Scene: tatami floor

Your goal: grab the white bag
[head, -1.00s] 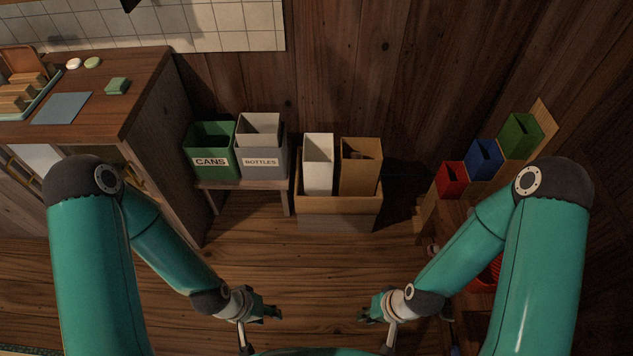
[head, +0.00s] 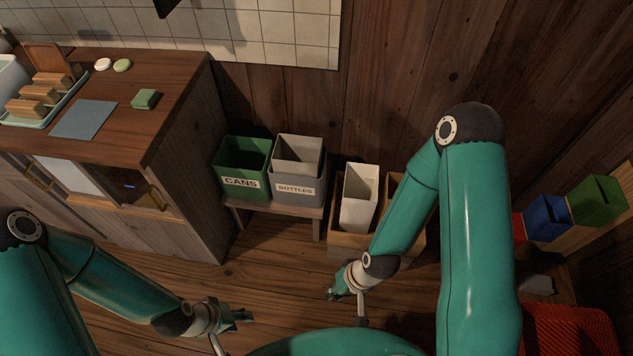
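The white bag (head: 359,200) is tall, open-topped and upright. It stands in the left part of a wooden crate (head: 344,246) on the floor by the back wall. My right forearm covers most of what stands beside it in the crate; only slivers of a brown bag (head: 390,188) show. My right gripper (head: 346,304) appears nearer to me than the crate, below the bag in the picture, apart from it, with fingers spread and empty. My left gripper (head: 231,332) is lower left, over the floor, also spread and empty.
Green CANS (head: 242,183) and grey BOTTLES (head: 298,191) bins stand on a low bench left of the crate. A wooden cabinet (head: 185,150) is further left. Blue (head: 546,221) and green (head: 598,203) bins and a red basket (head: 567,330) are at right. Some floor between cabinet and crate is clear.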

